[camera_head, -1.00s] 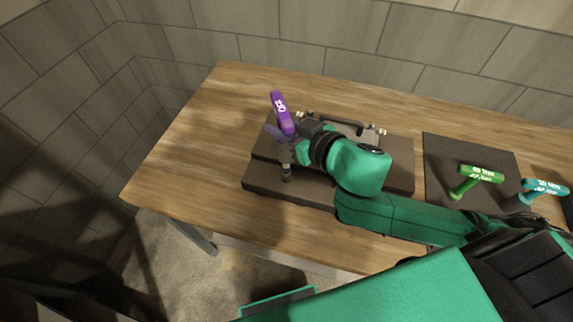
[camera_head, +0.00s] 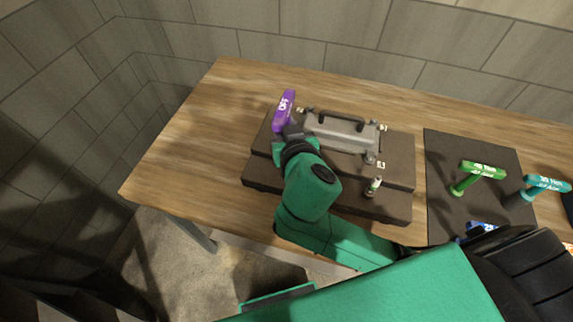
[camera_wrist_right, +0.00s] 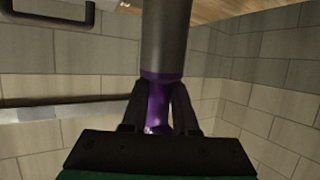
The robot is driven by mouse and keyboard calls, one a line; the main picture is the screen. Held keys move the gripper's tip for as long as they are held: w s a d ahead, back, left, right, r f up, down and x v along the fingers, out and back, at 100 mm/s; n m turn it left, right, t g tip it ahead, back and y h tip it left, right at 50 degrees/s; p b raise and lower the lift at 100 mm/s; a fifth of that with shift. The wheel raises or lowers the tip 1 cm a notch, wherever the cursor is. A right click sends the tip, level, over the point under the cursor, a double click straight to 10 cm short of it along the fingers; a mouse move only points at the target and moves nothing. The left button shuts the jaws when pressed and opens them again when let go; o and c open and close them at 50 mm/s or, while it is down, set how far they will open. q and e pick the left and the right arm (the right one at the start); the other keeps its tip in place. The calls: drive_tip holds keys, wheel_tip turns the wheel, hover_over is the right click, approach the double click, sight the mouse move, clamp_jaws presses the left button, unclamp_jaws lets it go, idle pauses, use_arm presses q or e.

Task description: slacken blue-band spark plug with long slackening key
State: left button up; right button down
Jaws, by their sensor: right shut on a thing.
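The purple key (camera_head: 285,110) stands at the left end of the engine block, its marked handle bar pointing up and slightly right. My right gripper (camera_head: 293,131) is shut on the key below the handle. In the right wrist view, the fingers (camera_wrist_right: 158,105) clasp the purple shaft (camera_wrist_right: 157,108), with a grey cylinder (camera_wrist_right: 165,40) above it. The key's lower end is hidden behind my arm. A pale spark plug (camera_head: 374,187) stands upright at the block's front right; its band colour is too small to tell. My left gripper is out of view.
The dark stepped engine block (camera_head: 395,206) carries a grey cover (camera_head: 335,134) with a black handle (camera_head: 340,121). To the right, a dark mat (camera_head: 452,145) holds a green key (camera_head: 483,171) and a teal key (camera_head: 546,184). The table's left side is clear.

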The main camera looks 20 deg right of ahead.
drive_tip(key=shift+f+b, duration=2.1)
drive_tip(key=shift+f, duration=0.5)
drive_tip(key=shift+f, duration=0.3)
drive_tip(key=shift+s+a, duration=0.15)
drive_tip(key=shift+s, duration=0.05)
drive_tip(key=shift+w, duration=0.2)
